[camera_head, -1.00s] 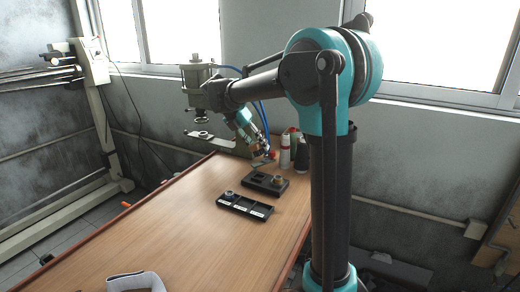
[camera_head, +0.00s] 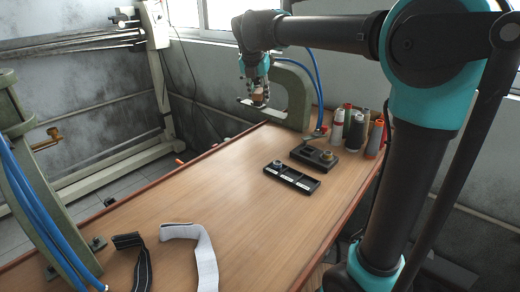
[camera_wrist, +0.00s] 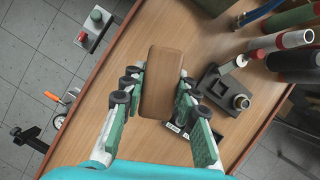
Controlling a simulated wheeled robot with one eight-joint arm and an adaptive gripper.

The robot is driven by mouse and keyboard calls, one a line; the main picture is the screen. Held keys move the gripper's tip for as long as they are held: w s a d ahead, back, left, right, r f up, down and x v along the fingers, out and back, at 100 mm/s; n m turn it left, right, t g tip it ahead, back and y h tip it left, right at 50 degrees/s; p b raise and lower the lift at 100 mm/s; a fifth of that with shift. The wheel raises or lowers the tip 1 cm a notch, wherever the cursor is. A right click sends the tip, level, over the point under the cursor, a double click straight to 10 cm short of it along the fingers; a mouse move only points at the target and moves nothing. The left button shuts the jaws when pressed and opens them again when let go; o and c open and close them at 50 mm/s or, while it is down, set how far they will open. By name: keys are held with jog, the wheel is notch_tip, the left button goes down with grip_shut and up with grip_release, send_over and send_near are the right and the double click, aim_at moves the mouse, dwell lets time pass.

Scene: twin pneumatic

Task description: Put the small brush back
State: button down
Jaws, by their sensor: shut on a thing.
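My gripper (camera_head: 258,97) is shut on a brown wooden block with rounded corners (camera_wrist: 161,82), which looks like the back of the small brush. The wrist view shows the block between the two green-padded fingers (camera_wrist: 157,100). Its underside and any bristles are hidden there. In the head view, the brown piece (camera_head: 257,96) shows small between the fingers, above the far end of the table. My gripper is in front of the grey C-shaped press (camera_head: 296,92), near its lower arm. I cannot tell whether the brush touches the press.
The wooden table (camera_head: 190,190) is largely clear in the middle. A black compartment tray (camera_head: 292,178) and a black block with a metal fitting (camera_head: 314,156) stand right of centre. Several bottles (camera_head: 356,130) stand at the right edge. A white strap (camera_head: 203,250) lies in front.

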aim_at(261, 149)
notch_tip(261, 149, down, 20)
jog(key=shift+r, duration=0.25)
jog(key=shift+f, duration=0.1)
jog(key=c, duration=1.2)
grip_release()
jog(key=shift+o, duration=0.2)
jog(key=v, duration=1.2)
